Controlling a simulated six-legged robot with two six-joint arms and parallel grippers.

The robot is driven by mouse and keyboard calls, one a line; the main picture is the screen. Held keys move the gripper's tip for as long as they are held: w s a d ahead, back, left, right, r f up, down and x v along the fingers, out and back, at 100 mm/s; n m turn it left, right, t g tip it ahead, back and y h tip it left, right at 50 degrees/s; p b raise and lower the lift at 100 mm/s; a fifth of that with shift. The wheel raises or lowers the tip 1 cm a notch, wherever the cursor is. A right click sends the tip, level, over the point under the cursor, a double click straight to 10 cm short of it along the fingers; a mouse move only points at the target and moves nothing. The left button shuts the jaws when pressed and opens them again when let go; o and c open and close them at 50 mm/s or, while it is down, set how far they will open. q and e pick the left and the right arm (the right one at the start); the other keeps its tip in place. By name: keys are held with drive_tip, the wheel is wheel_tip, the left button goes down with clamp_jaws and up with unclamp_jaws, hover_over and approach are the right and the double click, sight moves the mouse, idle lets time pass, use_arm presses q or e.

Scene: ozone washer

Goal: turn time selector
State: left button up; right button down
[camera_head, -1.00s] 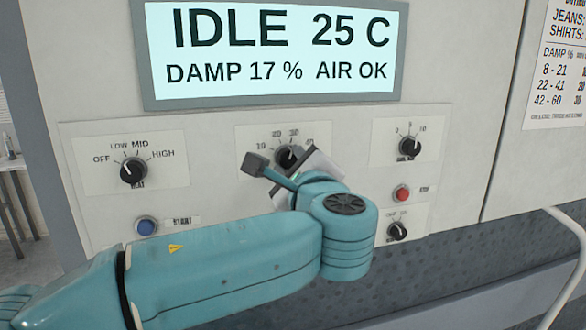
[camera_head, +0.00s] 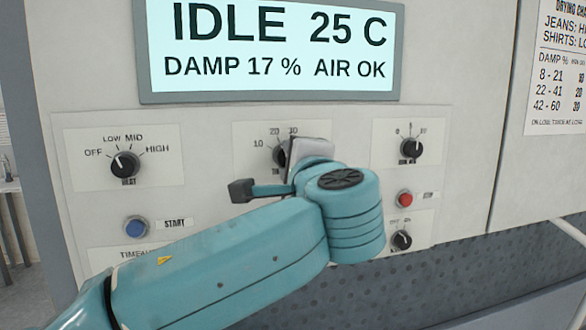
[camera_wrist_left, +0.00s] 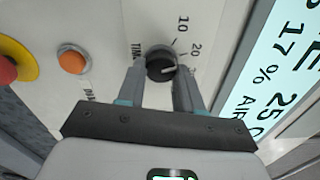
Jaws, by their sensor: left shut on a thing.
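The time selector is a black knob (camera_head: 280,155) in the middle of the panel, with the marks 10, 20 and 30 showing around it. In the head view my left gripper (camera_head: 290,163) covers much of it. In the left wrist view the knob (camera_wrist_left: 161,66) sits between the two fingertips of my left gripper (camera_wrist_left: 160,78), which is shut on it. Its white pointer line points toward the higher-numbered side, near the 30 in that view. My right gripper does not show in either view.
A heat knob (camera_head: 124,165) and a blue start button (camera_head: 137,228) are on the left. Another knob (camera_head: 411,148), a red button (camera_head: 405,199) and a small knob (camera_head: 402,240) are on the right. The display (camera_head: 270,45) reads IDLE 25 C, DAMP 17 %, AIR OK.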

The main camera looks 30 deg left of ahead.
use_arm(q)
drive_tip(key=shift+a+r, duration=0.1)
idle(0.4)
drive_tip(key=o, duration=0.9)
drive_tip(key=shift+o, duration=0.7)
drive_tip(key=shift+s, duration=0.2)
drive_tip(key=b+v, duration=0.2)
drive_tip(key=v, duration=1.4)
drive_tip(key=shift+b, duration=0.4)
